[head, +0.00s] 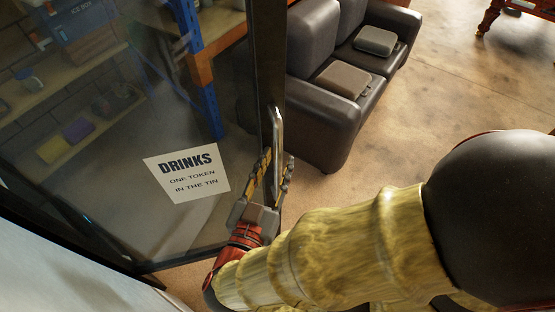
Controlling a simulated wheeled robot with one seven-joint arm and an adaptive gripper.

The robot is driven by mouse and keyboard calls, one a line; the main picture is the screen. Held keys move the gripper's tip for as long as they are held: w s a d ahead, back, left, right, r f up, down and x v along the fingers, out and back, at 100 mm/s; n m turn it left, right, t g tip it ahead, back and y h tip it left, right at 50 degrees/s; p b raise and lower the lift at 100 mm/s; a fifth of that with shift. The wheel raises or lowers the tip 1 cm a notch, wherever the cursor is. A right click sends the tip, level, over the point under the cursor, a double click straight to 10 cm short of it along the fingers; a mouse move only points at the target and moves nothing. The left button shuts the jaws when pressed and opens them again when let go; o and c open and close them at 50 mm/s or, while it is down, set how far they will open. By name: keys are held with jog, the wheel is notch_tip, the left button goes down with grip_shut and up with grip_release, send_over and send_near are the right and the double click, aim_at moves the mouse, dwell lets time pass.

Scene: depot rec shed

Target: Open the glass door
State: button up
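The glass door (115,215) fills the left of the head view, with a dark frame post (267,60) along its right side. A white paper sign (188,173) on the glass reads "DRINKS, one token in the tin". A vertical metal bar handle (277,130) stands on the post. My gripper (276,160) is at the lower part of the handle, with one finger on each side of the bar. The fingers are apart with the bar between them. Whether both press on it cannot be told.
A dark sofa (318,120) with grey cushions stands just right of the door post. Shelves (75,145) with goods and a blue upright (203,75) show through or in the glass. The brown floor (445,90) is clear at right.

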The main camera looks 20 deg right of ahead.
jog(key=v, duration=0.6)
jog(key=shift+s, duration=0.1)
dwell(0.6)
